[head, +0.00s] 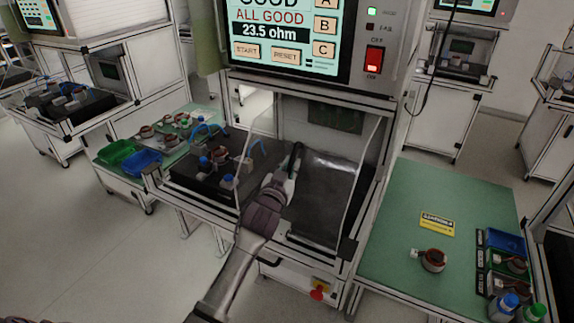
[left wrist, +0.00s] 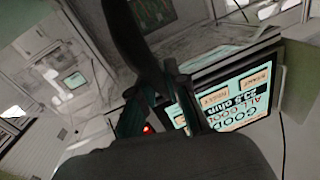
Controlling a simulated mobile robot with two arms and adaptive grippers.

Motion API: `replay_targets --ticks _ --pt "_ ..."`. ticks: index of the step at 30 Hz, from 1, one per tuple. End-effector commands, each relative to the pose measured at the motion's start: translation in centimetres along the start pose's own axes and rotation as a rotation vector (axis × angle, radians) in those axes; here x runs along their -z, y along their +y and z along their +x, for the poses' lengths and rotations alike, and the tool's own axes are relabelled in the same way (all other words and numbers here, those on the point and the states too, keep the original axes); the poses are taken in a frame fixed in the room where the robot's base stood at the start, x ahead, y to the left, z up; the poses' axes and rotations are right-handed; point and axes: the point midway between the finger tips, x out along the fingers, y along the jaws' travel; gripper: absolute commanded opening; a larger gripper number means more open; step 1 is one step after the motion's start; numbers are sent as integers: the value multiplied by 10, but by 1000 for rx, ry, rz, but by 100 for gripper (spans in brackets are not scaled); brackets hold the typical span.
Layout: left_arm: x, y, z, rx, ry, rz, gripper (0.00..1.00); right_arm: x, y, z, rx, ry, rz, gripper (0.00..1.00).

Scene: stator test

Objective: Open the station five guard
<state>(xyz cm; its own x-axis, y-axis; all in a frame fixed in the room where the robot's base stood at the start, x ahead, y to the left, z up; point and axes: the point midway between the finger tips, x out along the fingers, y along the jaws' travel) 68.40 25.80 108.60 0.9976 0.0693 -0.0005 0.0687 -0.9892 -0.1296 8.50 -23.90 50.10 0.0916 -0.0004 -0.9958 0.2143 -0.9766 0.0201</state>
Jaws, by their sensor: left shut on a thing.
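The station five guard (head: 335,172) appears as a clear panel with light edges at the front of the test bay, below the screen. A dark handle (head: 296,154) stands on it, left of its middle. My left gripper (head: 290,168) reaches up from below and is shut on this handle. In the left wrist view the dark bar of the handle (left wrist: 132,35) runs between the gripper's fingers (left wrist: 160,95). How far the guard stands open is hard to tell, because it is see-through. My right gripper is not in view.
The tester screen (head: 283,30) reads "ALL GOOD 23.5 ohm", with a lit red switch (head: 374,60) beside it. A dark fixture (head: 212,170) with blue parts stands left of the bay. A green bench (head: 400,250) at right holds a stator (head: 433,260), bins and bottles.

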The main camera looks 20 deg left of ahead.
Motion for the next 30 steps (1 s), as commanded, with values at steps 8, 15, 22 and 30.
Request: replay_targets --ticks 8,15,22,30 --pt "1 -1 0 1 1 0 34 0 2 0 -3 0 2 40" --pt "0 -1 0 1 1 0 40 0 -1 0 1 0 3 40" --pt "-1 -1 -11 1 -1 -1 40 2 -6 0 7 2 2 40" --pt "-1 -1 -65 0 -1 -1 40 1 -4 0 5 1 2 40"
